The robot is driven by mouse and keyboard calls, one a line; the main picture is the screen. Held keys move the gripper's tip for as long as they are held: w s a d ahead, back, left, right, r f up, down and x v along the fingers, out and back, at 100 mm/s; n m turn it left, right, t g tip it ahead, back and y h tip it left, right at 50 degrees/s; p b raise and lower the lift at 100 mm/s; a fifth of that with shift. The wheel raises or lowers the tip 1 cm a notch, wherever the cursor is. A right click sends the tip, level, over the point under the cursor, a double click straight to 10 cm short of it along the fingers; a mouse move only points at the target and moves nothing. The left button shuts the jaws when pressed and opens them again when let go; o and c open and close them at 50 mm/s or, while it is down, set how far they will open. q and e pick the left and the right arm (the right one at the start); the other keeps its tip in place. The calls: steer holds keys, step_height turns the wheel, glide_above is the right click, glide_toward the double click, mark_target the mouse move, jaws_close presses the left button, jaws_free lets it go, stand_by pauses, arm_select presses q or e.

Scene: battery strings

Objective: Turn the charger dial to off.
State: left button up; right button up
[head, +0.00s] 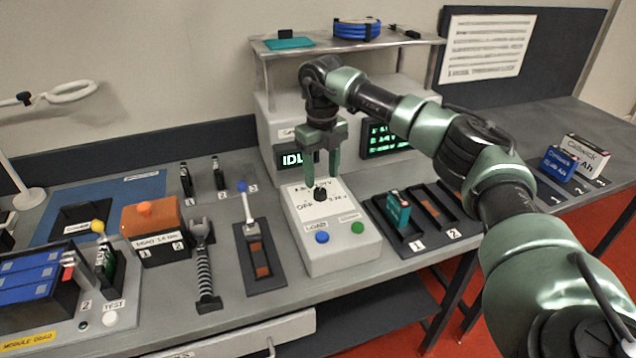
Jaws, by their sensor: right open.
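The charger (330,242) is a pale box on the bench with a sloped front panel. Its black dial (320,195) sits in the upper part of the panel, with printed labels around it, one reading OFF at its left. The dial's exact pointer direction is too small to tell. A blue button (322,237) and a green button (357,227) are below it. My right gripper (321,178) points down just above the dial, its fingers apart, with nothing visible between them. A green-lit display behind it reads IDL, partly hidden by the gripper. My left gripper is not in view.
A slotted tray (438,228) with a green cell stands right of the charger. A lever switch (247,205), a striped-handled tool (204,265) and an orange box (152,218) stand left. A shelf (345,44) rises behind my right arm.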

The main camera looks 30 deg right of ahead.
mark_target(320, 190)
steer(key=f, duration=0.4)
steer(key=shift+w+f+p, duration=0.1)
steer(key=shift+w+p, duration=0.1)
steer(key=shift+p, duration=0.15)
steer(key=shift+f, duration=0.4)
jaws_close()
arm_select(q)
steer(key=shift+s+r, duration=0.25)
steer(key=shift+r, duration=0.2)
